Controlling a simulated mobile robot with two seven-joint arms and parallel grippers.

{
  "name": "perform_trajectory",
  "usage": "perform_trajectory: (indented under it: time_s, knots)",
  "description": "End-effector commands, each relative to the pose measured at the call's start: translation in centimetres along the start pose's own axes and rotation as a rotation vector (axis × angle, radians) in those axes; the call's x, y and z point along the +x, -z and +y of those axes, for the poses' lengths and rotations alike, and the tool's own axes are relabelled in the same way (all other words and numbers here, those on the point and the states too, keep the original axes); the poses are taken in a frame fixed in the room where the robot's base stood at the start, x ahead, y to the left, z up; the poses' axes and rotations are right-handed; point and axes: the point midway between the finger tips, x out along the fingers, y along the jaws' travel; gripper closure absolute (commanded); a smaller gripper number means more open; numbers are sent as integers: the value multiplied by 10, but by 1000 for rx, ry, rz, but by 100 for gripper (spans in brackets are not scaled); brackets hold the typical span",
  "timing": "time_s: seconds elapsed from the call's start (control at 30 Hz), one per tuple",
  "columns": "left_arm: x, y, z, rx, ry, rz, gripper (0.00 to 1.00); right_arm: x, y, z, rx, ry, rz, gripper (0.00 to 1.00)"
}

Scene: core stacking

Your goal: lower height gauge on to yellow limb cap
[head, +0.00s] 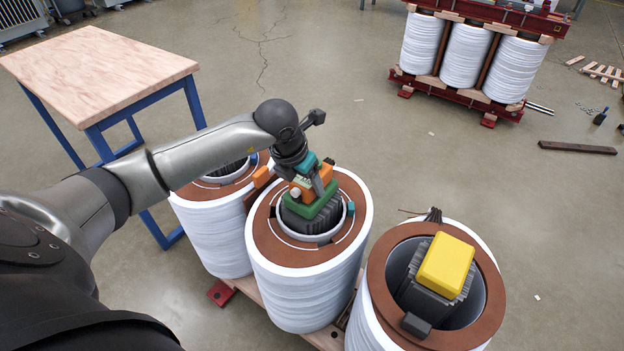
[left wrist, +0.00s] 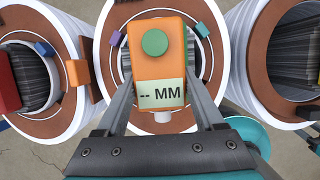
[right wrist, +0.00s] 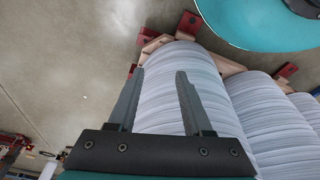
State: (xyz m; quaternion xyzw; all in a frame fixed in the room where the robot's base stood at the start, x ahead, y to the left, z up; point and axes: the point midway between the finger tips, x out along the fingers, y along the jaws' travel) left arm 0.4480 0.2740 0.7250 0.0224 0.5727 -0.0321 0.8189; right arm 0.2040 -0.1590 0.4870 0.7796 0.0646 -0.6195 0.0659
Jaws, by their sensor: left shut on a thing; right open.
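My left gripper (head: 312,182) is shut on the height gauge (left wrist: 158,62), an orange body with a green round button and a display reading "-- MM". In the head view the gauge (head: 299,188) is over the middle limb, just above or on a green cap (head: 325,210); I cannot tell if they touch. The yellow limb cap (head: 446,264) sits slightly tilted on the core of the right limb, to the right of my left gripper. My right gripper (right wrist: 158,105) is open and empty beside white windings; it does not show in the head view.
White coils (head: 305,290) with brown top rings surround the limbs. An orange block (head: 261,178) sits between the left and middle coils. A wooden-topped blue table (head: 100,65) stands at back left. Another coil assembly (head: 463,55) stands at back right, with open floor between.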

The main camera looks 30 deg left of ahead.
Motion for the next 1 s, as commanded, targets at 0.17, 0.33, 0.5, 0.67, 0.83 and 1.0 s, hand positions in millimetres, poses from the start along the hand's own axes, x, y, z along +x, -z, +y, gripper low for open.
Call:
perform_trajectory:
  time_s: [0.17, 0.33, 0.5, 0.67, 0.83, 1.0]
  knots:
    - [-1, -2, 0, 0, 0, -4, 100, 0, -2, 0, 0, 0, -4, 50]
    - [-6, -3, 0, 0, 0, -4, 100, -4, 0, 0, 0, 0, -2, 50]
    - [-12, -6, 0, 0, -1, -5, 100, -10, 2, 0, 0, 0, -1, 50]
    - [-18, -8, 0, 0, 0, -5, 100, -15, 3, 0, 0, 0, 0, 50]
    - [-24, -10, 0, 0, 0, -5, 100, -20, 4, 1, 0, 0, 0, 50]
    - [-30, -12, 0, 0, 0, -5, 100, -25, 6, 1, 0, 0, 0, 50]
